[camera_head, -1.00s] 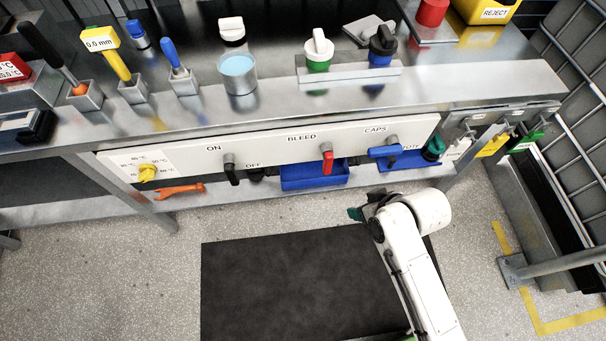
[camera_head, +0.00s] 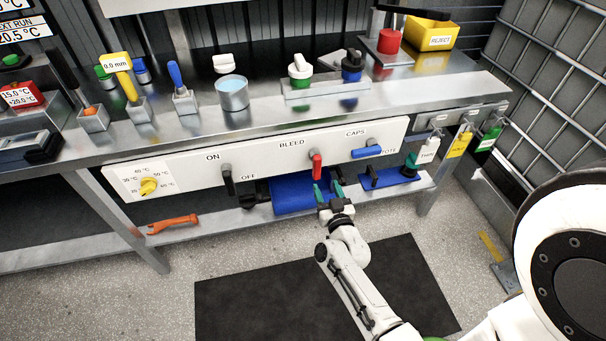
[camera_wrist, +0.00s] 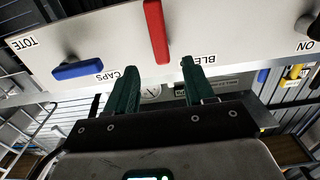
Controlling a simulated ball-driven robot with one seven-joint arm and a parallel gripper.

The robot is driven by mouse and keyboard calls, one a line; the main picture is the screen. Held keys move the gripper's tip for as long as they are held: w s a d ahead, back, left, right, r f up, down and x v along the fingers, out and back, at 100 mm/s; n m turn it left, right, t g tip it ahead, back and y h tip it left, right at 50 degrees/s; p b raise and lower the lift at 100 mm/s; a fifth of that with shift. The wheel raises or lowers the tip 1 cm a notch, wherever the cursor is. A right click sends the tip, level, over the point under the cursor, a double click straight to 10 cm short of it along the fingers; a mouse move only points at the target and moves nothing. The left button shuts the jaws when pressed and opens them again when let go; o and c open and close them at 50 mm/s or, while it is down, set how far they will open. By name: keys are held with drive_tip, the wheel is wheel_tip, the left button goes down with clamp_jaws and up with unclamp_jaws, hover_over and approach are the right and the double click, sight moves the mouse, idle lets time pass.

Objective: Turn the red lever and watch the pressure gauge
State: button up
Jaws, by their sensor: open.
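The red lever (camera_head: 316,166) hangs down from the white panel under the BLEED label. It also shows in the wrist view (camera_wrist: 156,32), where the panel appears upside down. My gripper (camera_head: 328,190) is open and empty, its green fingers just below and in front of the lever's lower end in the head view. In the wrist view the fingers (camera_wrist: 158,74) stand apart, with the lever's end lined up between and beyond them, with no clear contact. A small round white dial (camera_wrist: 150,92) shows partly behind the gripper; I cannot read it or tell if it is the pressure gauge.
A black lever (camera_head: 228,180) hangs at left, and a blue lever (camera_head: 367,152) lies sideways at right. A blue tray (camera_head: 290,198) sits on the lower shelf below the red lever. An orange wrench (camera_head: 172,224) lies on the shelf at left.

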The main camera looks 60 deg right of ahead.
sight(318, 167)
drive_tip(key=b+x, duration=0.1)
drive_tip(key=x, duration=0.9)
drive_tip(key=shift+w+d, duration=0.25)
drive_tip(key=shift+w, duration=0.05)
drive_tip(key=shift+c, duration=0.5)
clamp_jaws()
